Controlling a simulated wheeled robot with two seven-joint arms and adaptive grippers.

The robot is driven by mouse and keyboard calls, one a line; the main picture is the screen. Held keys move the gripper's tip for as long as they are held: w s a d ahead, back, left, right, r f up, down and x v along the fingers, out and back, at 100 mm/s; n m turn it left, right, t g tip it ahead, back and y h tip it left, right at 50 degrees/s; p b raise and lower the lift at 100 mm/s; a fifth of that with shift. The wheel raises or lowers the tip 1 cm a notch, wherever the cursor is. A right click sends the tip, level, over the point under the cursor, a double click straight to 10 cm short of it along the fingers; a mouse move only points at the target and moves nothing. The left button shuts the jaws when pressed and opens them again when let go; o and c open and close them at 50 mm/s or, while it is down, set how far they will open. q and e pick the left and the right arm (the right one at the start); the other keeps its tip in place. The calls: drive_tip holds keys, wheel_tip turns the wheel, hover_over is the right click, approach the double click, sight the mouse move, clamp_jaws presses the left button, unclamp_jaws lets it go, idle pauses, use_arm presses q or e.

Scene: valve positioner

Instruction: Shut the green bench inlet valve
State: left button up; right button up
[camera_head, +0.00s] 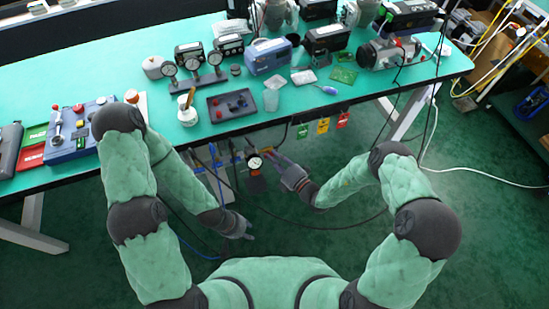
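I cannot single out a green inlet valve for certain at this size. A dark device with a round white gauge (255,162) sits below the front edge of the bench, among hoses and small fittings. My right gripper (277,160) reaches in from the right, its fingers close to the right side of the gauge. I cannot tell whether they touch or hold anything there. My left gripper (248,232) hangs lower, below the gauge and apart from it, with nothing visible in it.
The teal bench (120,70) carries gauges, a blue control box (75,145) and a dark tray (214,113). Dark cables and blue hoses loop below the bench near my arms.

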clamp_jaws()
drive_tip(key=shift+r+n+p, duration=0.15)
drive_tip(key=shift+n+p, duration=0.35)
drive_tip(key=shift+p, duration=0.45)
drive_tip(key=shift+s+a+n+g+h+p, duration=0.15)
drive_tip(key=shift+n+h+p, duration=1.55)
drive_tip(key=shift+p, duration=2.35)
drive_tip(key=shift+s+a+n+g+h+p, duration=0.2)
drive_tip(key=shift+n+h+p, duration=0.55)
drive_tip(key=shift+n+p, duration=2.55)
drive_tip(key=shift+w+a+n+g+h+p, duration=0.2)
drive_tip(key=shift+n+h+p, duration=1.1)
drive_tip(key=shift+p, duration=3.5)
drive_tip(key=shift+s, duration=0.15)
drive_tip(key=o, duration=0.8)
unclamp_jaws()
